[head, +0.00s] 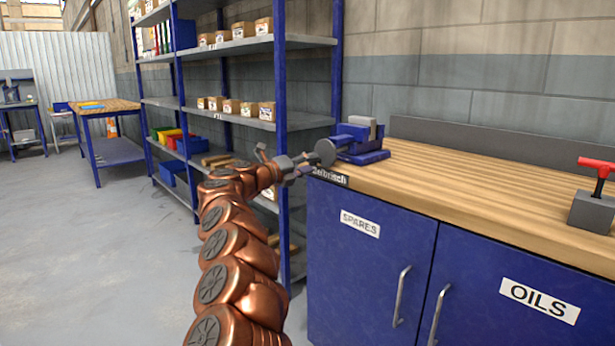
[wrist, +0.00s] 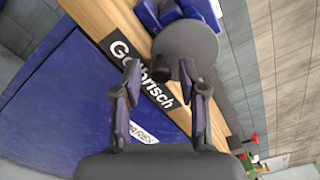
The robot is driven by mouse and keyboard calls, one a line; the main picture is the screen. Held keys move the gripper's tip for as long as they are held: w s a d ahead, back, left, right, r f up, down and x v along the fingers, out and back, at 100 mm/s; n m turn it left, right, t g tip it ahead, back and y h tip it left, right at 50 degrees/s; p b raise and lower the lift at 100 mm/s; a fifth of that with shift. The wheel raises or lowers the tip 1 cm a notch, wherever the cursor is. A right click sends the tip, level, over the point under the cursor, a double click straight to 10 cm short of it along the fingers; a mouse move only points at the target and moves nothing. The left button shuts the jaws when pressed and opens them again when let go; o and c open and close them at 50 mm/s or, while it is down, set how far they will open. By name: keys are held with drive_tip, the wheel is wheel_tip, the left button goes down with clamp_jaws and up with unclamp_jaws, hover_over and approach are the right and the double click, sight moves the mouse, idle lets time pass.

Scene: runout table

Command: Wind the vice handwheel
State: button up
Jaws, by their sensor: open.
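The blue vice (head: 362,143) with a grey block in its top is at the left end of the wooden bench top. Its grey round handwheel (head: 325,152) faces the bench's left end, towards my gripper (head: 303,162). In the wrist view the handwheel (wrist: 188,50) is a dark disc just beyond the fingertips. A small dark knob (wrist: 161,71) at its edge appears between the open fingers of my gripper (wrist: 161,78). I cannot tell whether either finger touches it. Part of the blue vice body (wrist: 168,12) shows behind the disc.
A blue cabinet (head: 365,265) with SPARES and OILS doors carries the bench top (head: 470,185). A grey block with a red-handled part (head: 592,205) stands at the right. Blue shelving (head: 283,100) with boxes is close behind my arm. The floor at left is clear.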

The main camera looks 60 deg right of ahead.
drive_tip(key=m+b, duration=0.3)
drive_tip(key=m, duration=0.1)
drive_tip(key=shift+f+m, duration=0.1)
drive_tip(key=shift+m, duration=0.2)
drive_tip(key=shift+m+b, duration=0.3)
drive_tip(key=shift+m, duration=0.7)
clamp_jaws()
drive_tip(key=shift+a+n, duration=0.1)
drive_tip(key=shift+n, duration=0.4)
drive_tip(key=shift+s+f+n, duration=0.1)
drive_tip(key=shift+s+n, duration=0.1)
drive_tip(key=shift+n, duration=0.45)
drive_tip(key=shift+s+f+n, duration=0.1)
drive_tip(key=shift+s+n, duration=0.1)
drive_tip(key=shift+n, duration=0.45)
